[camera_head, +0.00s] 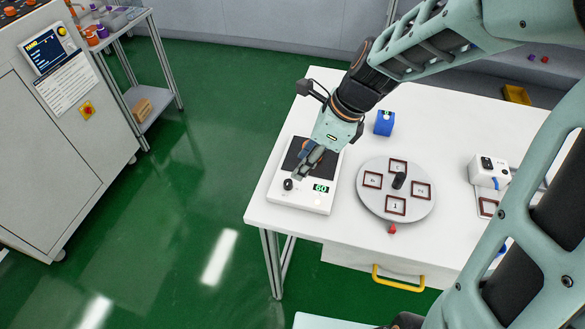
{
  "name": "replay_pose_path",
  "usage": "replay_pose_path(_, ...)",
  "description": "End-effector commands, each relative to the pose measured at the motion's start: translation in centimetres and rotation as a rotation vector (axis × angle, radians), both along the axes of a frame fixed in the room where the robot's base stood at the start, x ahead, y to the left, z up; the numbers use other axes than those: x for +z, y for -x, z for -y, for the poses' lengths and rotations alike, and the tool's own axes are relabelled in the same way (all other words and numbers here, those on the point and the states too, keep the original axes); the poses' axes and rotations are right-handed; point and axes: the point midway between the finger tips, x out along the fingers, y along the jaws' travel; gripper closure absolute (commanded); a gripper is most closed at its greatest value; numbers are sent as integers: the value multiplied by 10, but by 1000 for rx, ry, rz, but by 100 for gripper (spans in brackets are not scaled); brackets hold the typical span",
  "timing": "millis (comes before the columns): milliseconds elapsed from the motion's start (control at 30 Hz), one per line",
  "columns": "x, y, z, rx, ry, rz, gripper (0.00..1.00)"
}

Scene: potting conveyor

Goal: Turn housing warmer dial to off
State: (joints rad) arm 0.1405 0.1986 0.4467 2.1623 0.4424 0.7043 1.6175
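The housing warmer (310,202) is a white box with a dark top plate at the left end of the white table. Its black round dial (288,184) sits at the front left, and a green display reading 60 (321,188) is to the right of it. The dial's exact pointing is too small to read. My gripper (301,174) reaches down over the warmer, with its fingertips just above and right of the dial in the picture. I cannot tell whether they touch it. The gripper hides part of the dark plate, and its finger gap is not clear.
A round grey turntable (370,202) with several framed square pieces stands right of the warmer. A blue block (384,122) is behind it, and a red knob (392,229) is at its front. A white device (488,172) stands farther right. The table's front left corner is clear.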

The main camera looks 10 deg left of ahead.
Motion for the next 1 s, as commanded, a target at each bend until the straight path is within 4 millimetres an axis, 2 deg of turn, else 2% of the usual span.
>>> replay_pose_path(33, -11, 1, -4, 3, 0, -4, 66)
replay_pose_path(200, -40, 0, -16, 2, 0, -4, 66)
replay_pose_path(400, -65, -2, -27, 3, 0, -1, 66)
replay_pose_path(600, -76, -3, -32, 2, 0, 3, 66)
replay_pose_path(900, -78, -3, -32, 2, 0, 4, 66)
replay_pose_path(1000, -78, -3, -32, 2, 0, 4, 77)
